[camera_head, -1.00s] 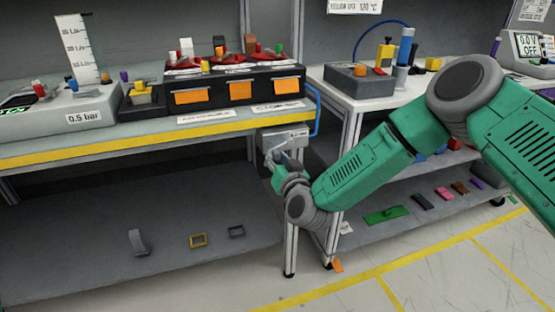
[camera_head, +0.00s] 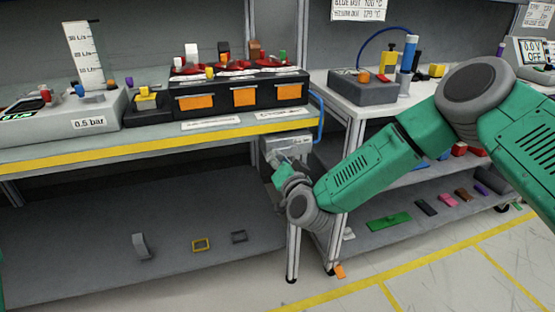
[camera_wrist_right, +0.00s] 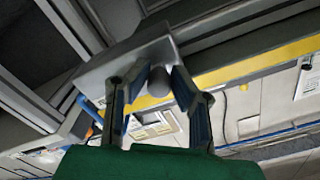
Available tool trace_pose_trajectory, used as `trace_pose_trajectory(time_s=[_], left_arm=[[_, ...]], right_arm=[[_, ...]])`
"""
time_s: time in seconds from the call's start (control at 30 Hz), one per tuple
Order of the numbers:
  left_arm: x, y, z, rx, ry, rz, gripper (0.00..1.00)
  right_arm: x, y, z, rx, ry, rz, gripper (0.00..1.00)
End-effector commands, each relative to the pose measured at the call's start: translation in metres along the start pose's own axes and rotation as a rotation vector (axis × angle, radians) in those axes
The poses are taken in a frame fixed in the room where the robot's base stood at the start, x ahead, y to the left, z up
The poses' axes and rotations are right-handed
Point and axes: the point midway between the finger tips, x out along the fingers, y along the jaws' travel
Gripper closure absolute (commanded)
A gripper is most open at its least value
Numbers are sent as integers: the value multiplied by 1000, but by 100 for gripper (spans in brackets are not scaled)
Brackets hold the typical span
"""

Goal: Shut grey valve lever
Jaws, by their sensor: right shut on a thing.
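A grey valve box (camera_head: 291,143) hangs under the right end of the workbench in the head view. It also shows as a grey plate in the right wrist view (camera_wrist_right: 112,68). A dark grey rounded lever end (camera_wrist_right: 158,82) shows between the fingers of my right gripper (camera_wrist_right: 160,84) in the wrist view. My right gripper (camera_head: 285,168) is shut on this lever at the front of the box. In the head view the gripper and wrist cover most of the lever, so its angle is hard to tell. My left gripper is not in view.
The yellow-edged workbench (camera_head: 150,149) is right above my right gripper. A blue hose (camera_head: 320,113) loops at its right end. Metal table legs (camera_head: 293,250) stand close to my right wrist. The lower shelf (camera_head: 90,235) holds a few small parts, with free room around them.

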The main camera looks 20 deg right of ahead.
Motion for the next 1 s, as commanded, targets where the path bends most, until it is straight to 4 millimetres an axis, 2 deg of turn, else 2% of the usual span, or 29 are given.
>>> trace_pose_trajectory(time_s=[0.13, 0.17, 0.2, 0.23, 0.53, 0.63, 0.77, 1.0], left_arm=[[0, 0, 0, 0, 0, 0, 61], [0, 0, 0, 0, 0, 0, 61], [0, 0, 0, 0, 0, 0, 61], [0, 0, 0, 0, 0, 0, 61], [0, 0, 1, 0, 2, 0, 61], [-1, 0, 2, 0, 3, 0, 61], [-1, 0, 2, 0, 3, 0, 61], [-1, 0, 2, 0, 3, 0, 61]], right_arm=[[1, 1, -2, 1, 5, 2, 100], [1, 1, -2, 0, 5, 2, 78], [1, 1, -2, 0, 5, 2, 64], [1, 1, -2, 0, 5, 2, 61], [0, 0, -1, -1, 2, 1, 61], [-7, 0, 0, 0, 1, 1, 61], [-27, 1, 0, -1, -3, 1, 61], [-79, 2, 1, 0, -2, 2, 61]])
